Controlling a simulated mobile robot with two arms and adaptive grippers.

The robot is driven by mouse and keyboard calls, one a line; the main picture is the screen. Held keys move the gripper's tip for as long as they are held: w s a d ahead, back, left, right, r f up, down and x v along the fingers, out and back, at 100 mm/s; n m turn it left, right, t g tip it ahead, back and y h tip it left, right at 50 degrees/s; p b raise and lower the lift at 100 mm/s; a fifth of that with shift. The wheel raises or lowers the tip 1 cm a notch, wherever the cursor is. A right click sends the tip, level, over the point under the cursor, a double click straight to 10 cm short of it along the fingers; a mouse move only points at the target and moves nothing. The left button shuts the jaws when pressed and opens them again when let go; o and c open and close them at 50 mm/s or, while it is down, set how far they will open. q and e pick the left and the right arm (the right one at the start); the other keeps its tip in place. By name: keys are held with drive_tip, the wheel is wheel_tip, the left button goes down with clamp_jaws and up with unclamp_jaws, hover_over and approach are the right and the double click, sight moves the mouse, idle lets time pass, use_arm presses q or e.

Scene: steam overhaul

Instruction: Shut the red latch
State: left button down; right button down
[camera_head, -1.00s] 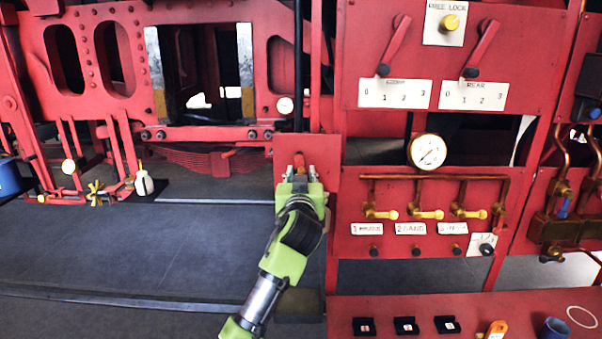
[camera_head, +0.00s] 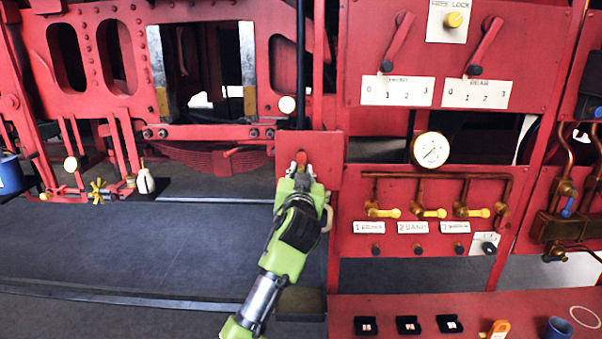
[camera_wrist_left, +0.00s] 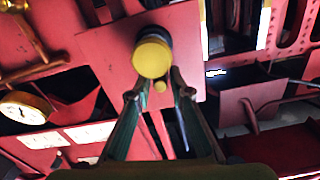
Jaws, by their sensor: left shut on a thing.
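The red latch (camera_head: 301,157) shows as a small red piece on a red plate (camera_head: 322,147) in the middle of the head view. My left gripper (camera_head: 302,171) is at the plate, its fingertips just below the visible tip of the latch, and is shut on it. In the left wrist view, a red bar (camera_wrist_left: 160,130) runs between the fingers of the gripper (camera_wrist_left: 158,98), with a round yellow end (camera_wrist_left: 152,57) just beyond the tips. The gripper hides most of the latch in the head view. My right gripper is not in view.
Right of the plate is a red panel with a pressure gauge (camera_head: 431,149) and several yellow-handled valves (camera_head: 428,212). A red bench (camera_head: 350,305) holds small black boxes, an orange item (camera_head: 497,330) and a blue cup (camera_head: 558,328).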

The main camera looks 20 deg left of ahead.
use_arm(q)
drive_tip(key=c, duration=2)
unclamp_jaws()
drive_tip(key=shift+c, duration=0.2)
drive_tip(key=v, duration=1.2)
drive_tip(key=shift+d, duration=0.1)
